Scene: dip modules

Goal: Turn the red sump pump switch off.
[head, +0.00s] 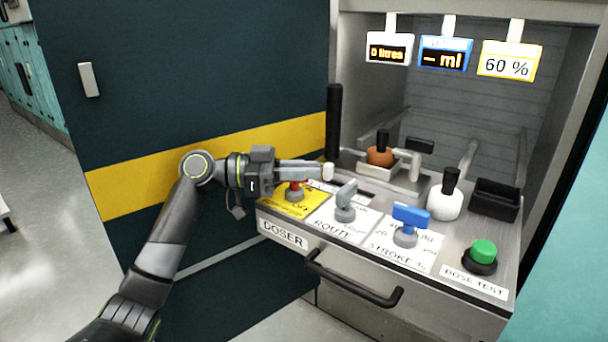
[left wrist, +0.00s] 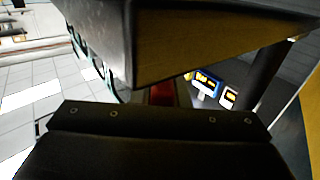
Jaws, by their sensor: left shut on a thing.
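The red switch (head: 294,186) stands on the yellow plate (head: 290,205) at the left end of the sloped panel. My left gripper (head: 308,171) reaches in from the left, its fingers over the top of the switch and shut on it. The upper part of the switch is hidden by the fingers, and its lettering is mostly covered. In the left wrist view, a piece of the red switch (left wrist: 162,94) shows beyond the dark gripper body. My right gripper is not in view.
Right of it are a grey ROUTE knob (head: 345,202), a blue STROKE lever (head: 410,218) and a green button (head: 484,251). A black post (head: 333,122) rises behind the fingers. A dark handle (head: 352,290) juts from the front.

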